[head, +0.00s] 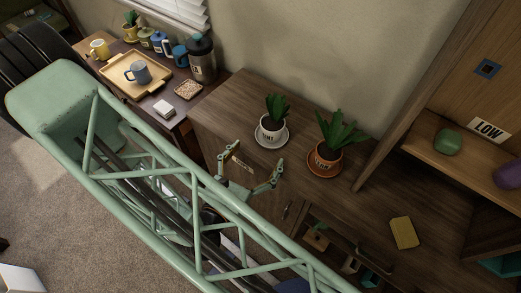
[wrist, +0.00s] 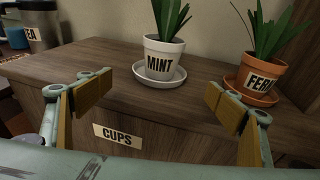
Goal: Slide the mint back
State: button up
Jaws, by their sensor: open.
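The mint is a green plant in a white pot (wrist: 164,62) labelled MINT, upright on a white saucer (wrist: 159,81) on top of the wooden cabinet. In the head view the mint pot (head: 270,131) stands near the middle of the cabinet top, on its saucer (head: 284,139). My gripper (wrist: 158,96) is open and empty, in front of the cabinet's front edge. Its fingers are spread wide, one on each side of the mint, and apart from it. In the head view my gripper (head: 251,172) is on the near side of the pot.
A fern in a terracotta pot (wrist: 262,76) stands close on the right, on an orange saucer (head: 325,163). Bare wood (head: 228,101) lies left of the mint, with a wall behind. A drawer label CUPS (wrist: 117,136) is on the cabinet front. A yellow block (head: 404,233) lies farther right.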

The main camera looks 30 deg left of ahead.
jog(key=shift+s+r, duration=0.15)
jog(key=shift+s, duration=0.8)
